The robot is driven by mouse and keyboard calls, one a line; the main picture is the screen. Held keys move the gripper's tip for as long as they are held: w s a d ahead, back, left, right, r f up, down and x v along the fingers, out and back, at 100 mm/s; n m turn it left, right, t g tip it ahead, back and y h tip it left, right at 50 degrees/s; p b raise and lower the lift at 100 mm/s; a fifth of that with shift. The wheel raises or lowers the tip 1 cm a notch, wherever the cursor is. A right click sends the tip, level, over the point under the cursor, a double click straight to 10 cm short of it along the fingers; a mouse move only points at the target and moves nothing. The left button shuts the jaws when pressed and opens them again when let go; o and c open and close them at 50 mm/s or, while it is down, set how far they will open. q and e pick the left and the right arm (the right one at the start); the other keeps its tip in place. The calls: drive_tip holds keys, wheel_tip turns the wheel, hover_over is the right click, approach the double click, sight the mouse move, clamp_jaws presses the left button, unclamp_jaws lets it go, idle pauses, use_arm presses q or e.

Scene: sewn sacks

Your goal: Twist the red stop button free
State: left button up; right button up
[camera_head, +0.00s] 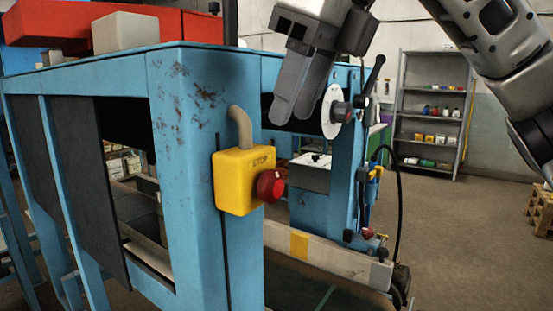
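The red stop button (270,186) sticks out from the right face of a yellow box (235,184) marked STOP. The box is fixed to the corner post of a blue machine frame (190,120), with a grey conduit (241,127) curving into its top. My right gripper (292,117) hangs from the top of the view, fingers pointing down, above and slightly right of the button. The two fingers look apart by a narrow gap with nothing between them. They are clear of the button in the picture. My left gripper is not in view.
A white disc (331,111) and a black lever (374,75) stand on the machine right of my gripper. A black cable (398,205) loops below. Red parts and a grey block (125,32) lie on top.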

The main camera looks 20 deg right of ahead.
sight(270, 171)
drive_tip(key=x, duration=0.7)
drive_tip(key=c, duration=0.7)
drive_tip(key=shift+f, duration=0.1)
clamp_jaws()
